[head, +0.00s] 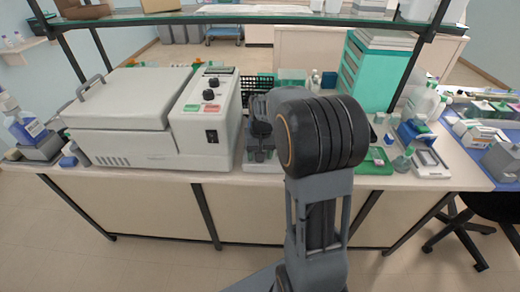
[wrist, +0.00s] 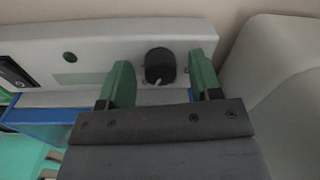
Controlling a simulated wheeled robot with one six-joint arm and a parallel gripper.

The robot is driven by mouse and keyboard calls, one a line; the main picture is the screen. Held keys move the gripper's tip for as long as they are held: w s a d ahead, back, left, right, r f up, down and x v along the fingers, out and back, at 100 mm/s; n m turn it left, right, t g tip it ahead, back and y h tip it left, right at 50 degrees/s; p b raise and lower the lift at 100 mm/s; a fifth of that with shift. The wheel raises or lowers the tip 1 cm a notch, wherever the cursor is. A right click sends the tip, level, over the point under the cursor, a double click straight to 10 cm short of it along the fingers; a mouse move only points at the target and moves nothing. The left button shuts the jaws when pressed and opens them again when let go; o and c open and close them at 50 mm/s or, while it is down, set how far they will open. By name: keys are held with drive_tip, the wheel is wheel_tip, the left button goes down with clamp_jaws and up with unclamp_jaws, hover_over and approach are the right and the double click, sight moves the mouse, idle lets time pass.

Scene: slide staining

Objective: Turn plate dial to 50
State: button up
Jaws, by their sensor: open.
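A round black dial (wrist: 157,64) sits on a pale grey panel (wrist: 215,28) in the wrist view. A small white pointer mark shows at its lower edge; no scale numbers can be read. My gripper (wrist: 162,72) is open, with one green finger on each side of the dial. In the head view my arm hides the gripper and the dial.
The panel also has a green button (wrist: 70,57) and a black switch (wrist: 14,72). A rounded grey body (wrist: 278,85) stands close on the right. In the head view, a large grey lidded machine (head: 130,110) stands left of my arm, and a shelf (head: 250,19) spans above the bench.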

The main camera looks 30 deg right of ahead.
wheel_tip(320, 180, up, 14)
drive_tip(key=shift+d, duration=0.35)
drive_tip(key=shift+s+f, duration=0.1)
idle(0.5)
hover_over(262, 165)
wheel_tip(262, 165, down, 4)
drive_tip(key=s+a+f+n+t, duration=0.2)
drive_tip(key=s+a+n+t, duration=0.1)
drive_tip(key=s+a, duration=0.6)
drive_tip(key=s, duration=0.4)
drive_tip(key=shift+s+a+f+n+h+p, duration=0.15)
drive_tip(key=shift+s+f+n+h+p, duration=0.15)
drive_tip(key=shift+f+n+p, duration=0.1)
